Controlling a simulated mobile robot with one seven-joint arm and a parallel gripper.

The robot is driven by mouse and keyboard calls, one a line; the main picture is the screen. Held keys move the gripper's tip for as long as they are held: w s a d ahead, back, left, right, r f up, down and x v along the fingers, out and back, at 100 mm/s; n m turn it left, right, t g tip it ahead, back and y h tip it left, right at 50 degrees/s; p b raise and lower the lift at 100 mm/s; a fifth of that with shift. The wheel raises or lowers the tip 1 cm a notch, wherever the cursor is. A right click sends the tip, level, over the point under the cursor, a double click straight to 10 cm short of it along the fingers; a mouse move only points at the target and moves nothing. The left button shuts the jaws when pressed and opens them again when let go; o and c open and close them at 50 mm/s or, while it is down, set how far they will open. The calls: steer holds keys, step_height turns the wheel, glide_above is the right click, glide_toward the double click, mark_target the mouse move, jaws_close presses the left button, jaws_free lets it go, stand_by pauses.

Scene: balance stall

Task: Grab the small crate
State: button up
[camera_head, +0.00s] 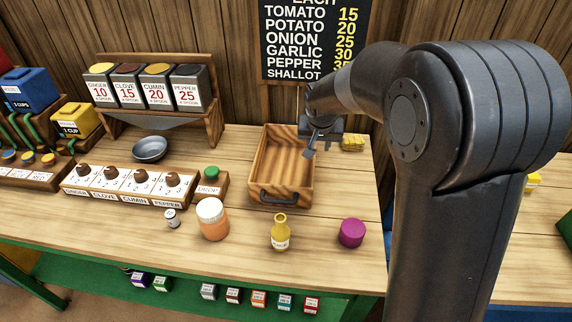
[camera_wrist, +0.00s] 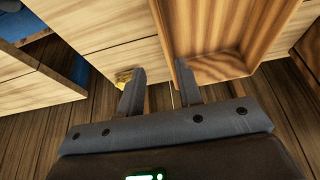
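The small crate (camera_head: 264,160) is an open, empty wooden box with a dark handle on its near side. It stands on the counter in the middle of the head view and at upper right in the wrist view (camera_wrist: 225,68). My gripper (camera_head: 312,148) is at the crate's right wall, near its far corner. In the wrist view my gripper (camera_wrist: 160,68) is open, with one finger on the inner side of that wall and the other outside. I cannot tell whether either finger touches the wood.
A yellow block (camera_head: 352,144) lies just right of my gripper. An orange jar (camera_head: 212,222), a yellow bottle (camera_head: 280,236) and a purple cylinder (camera_head: 351,233) stand in front of the crate. A spice dispenser rack (camera_head: 160,118) and a metal bowl (camera_head: 149,149) are at left.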

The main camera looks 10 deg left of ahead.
steer(key=shift+a+x, duration=0.2)
steer(key=shift+x, duration=2.5)
steer(key=shift+a+x, duration=0.2)
steer(key=shift+x, duration=2.5)
steer(key=shift+c, duration=0.4)
jaws_close()
